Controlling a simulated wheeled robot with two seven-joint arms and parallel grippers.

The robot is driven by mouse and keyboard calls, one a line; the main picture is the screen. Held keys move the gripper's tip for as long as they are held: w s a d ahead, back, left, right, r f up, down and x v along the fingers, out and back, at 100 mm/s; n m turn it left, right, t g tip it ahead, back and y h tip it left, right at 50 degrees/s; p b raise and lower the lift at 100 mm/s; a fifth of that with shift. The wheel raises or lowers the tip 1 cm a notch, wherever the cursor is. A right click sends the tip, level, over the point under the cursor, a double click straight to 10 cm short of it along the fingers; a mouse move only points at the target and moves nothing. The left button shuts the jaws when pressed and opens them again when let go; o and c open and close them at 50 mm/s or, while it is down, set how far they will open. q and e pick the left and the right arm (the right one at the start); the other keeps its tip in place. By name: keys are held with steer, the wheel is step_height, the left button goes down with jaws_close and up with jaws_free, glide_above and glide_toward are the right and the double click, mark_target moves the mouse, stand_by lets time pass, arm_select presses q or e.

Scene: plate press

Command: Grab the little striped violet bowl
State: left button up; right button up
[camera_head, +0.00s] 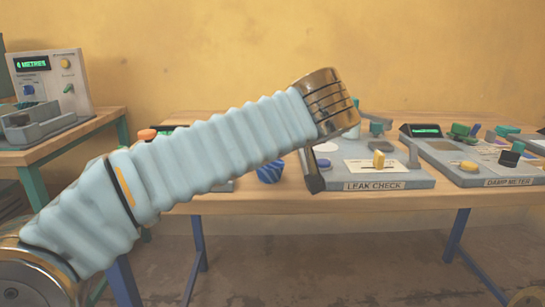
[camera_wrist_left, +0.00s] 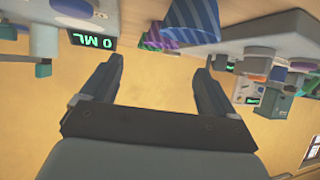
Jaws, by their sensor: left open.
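A blue-violet striped object (camera_head: 270,172) sits on the wooden table in the head view, just below my left forearm and partly hidden by it. My left gripper (camera_head: 313,180) shows as a dark finger to its right, apart from it, in front of the leak check station. In the left wrist view my left gripper (camera_wrist_left: 158,68) is open with nothing between its fingers. Beyond the fingers, that view shows a large blue striped piece (camera_wrist_left: 204,18) and a smaller purple striped piece (camera_wrist_left: 163,36), cut off or overlapping. I cannot tell for certain which is the little violet bowl.
The leak check station (camera_head: 400,180) with a yellow knob (camera_head: 379,159) stands right of the striped object. The damp meter station (camera_head: 485,175) is farther right. An orange-topped item (camera_head: 147,134) shows behind my forearm. A side table (camera_head: 70,140) with a metres device stands at the left.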

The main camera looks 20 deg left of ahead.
arm_select(q)
steer(key=x, duration=0.4)
steer(key=shift+w, duration=0.1)
steer(key=x, duration=0.5)
steer(key=shift+w+a+p, duration=0.1)
steer(key=shift+a+p, duration=0.2)
steer(key=c, duration=0.9)
steer(key=shift+o, duration=0.2)
